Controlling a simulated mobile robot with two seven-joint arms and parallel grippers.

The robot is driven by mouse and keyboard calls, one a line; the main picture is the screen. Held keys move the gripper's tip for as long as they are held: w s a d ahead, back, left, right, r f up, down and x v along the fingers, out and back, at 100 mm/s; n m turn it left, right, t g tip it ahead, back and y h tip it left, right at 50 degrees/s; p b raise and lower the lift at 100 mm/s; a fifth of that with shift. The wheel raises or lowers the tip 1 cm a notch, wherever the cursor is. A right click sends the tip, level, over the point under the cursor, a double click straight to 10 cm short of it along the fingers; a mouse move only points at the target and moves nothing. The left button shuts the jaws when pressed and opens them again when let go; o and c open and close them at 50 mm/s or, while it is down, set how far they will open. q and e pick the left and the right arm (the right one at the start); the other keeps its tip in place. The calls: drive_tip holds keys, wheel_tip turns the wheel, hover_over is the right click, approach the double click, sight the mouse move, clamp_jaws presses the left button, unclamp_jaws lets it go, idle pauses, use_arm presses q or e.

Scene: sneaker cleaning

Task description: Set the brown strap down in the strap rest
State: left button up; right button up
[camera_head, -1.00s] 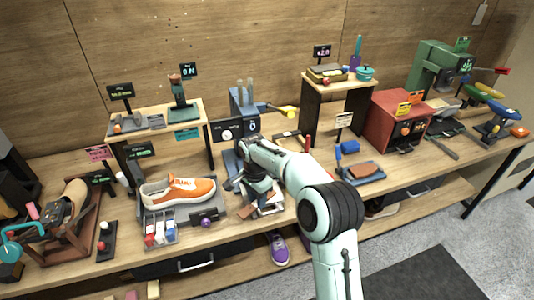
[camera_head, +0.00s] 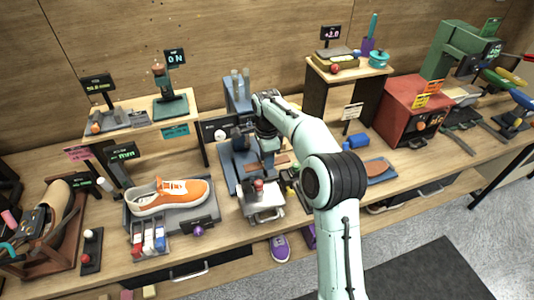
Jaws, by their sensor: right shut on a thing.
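My right gripper (camera_head: 268,160) points down over the middle of the bench, in front of the blue-grey machine (camera_head: 238,95). It is shut on a flat brown piece, which looks like the brown strap (camera_head: 282,159). The strap lies level, low over a blue-grey frame (camera_head: 228,170) that may be the strap rest. The gripper hides part of the strap and of the frame, and I cannot tell whether the strap touches it. My left gripper is not in view.
A white press with a red knob (camera_head: 262,205) stands just in front of the gripper. An orange sneaker (camera_head: 168,196) sits on a grey tray to the left. A brown pad (camera_head: 378,170) and a red box machine (camera_head: 403,112) are to the right.

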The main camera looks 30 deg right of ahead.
drive_tip(key=shift+s+a, duration=0.1)
drive_tip(key=shift+s, duration=0.1)
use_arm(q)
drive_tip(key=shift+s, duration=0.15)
use_arm(e)
drive_tip(key=shift+w, duration=0.1)
drive_tip(key=shift+f, duration=0.2)
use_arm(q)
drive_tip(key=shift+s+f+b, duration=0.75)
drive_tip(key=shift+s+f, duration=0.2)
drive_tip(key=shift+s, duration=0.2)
use_arm(e)
wheel_tip(320, 180, down, 5)
drive_tip(key=shift+f, duration=0.2)
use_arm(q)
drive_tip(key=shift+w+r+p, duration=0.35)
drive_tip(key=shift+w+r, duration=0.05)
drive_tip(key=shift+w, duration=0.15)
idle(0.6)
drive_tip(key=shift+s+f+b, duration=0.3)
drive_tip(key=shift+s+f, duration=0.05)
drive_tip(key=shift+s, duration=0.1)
use_arm(e)
drive_tip(key=shift+f, duration=1.2)
drive_tip(key=o, duration=1.1)
